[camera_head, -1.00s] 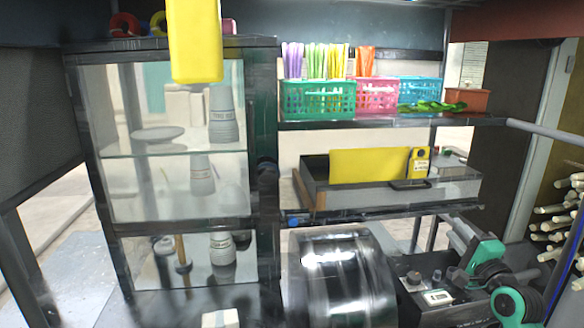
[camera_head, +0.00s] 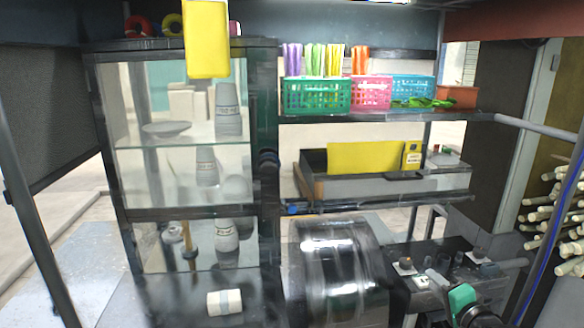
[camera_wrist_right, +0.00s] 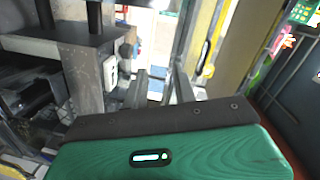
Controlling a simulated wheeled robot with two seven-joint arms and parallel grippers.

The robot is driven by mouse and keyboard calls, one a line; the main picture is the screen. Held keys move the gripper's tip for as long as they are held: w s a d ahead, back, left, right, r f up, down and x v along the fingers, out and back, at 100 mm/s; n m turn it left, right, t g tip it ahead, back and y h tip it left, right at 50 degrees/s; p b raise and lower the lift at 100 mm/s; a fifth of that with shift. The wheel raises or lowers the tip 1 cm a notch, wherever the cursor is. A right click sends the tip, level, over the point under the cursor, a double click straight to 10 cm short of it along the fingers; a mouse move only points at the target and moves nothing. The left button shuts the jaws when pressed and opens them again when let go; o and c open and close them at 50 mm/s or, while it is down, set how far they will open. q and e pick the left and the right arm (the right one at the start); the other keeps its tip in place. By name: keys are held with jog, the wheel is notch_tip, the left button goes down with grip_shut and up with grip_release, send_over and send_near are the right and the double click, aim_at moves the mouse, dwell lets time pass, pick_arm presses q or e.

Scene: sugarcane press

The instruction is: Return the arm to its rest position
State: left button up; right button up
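My right arm (camera_head: 463,300) shows as a green and black part at the lower right of the head view, in front of the dark control panel. Its fingertips cannot be made out there. In the right wrist view the green gripper body fills the bottom, and the two grey fingers of my right gripper (camera_wrist_right: 162,88) stand apart with nothing seen between them. My left gripper is not in view.
A shiny metal drum (camera_head: 335,270) stands left of my right arm. A white cup (camera_head: 224,302) lies or stands before the glass cabinet (camera_head: 180,212). Sugarcane stalks (camera_head: 555,210) are stacked at right.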

jog(key=s+a+f+n+g+h, duration=0.1)
jog(key=s+a+f+n+g, duration=0.25)
jog(key=s+f, duration=0.45)
jog(key=s+a+f+n+g, duration=0.3)
jog(key=s+a+f+n, duration=0.15)
jog(key=s+f, duration=0.4)
jog(key=s+a+f+n+g+h, duration=0.1)
jog(key=s+f+n+g, duration=0.2)
jog(key=s, duration=0.7)
jog(key=s+a+f+n+g+h, duration=0.1)
jog(key=s+a+f+n+g, duration=0.15)
jog(key=s, duration=0.75)
notch_tip(320, 180, down, 32)
jog(key=d+f+g, duration=0.1)
jog(key=g, duration=0.1)
jog(key=s+d+f+g, duration=0.1)
jog(key=s+d+f, duration=0.2)
jog(key=s+f, duration=1.5)
jog(key=shift+s+d+n, duration=0.2)
jog(key=shift+s+n, duration=0.15)
jog(key=shift+s, duration=0.35)
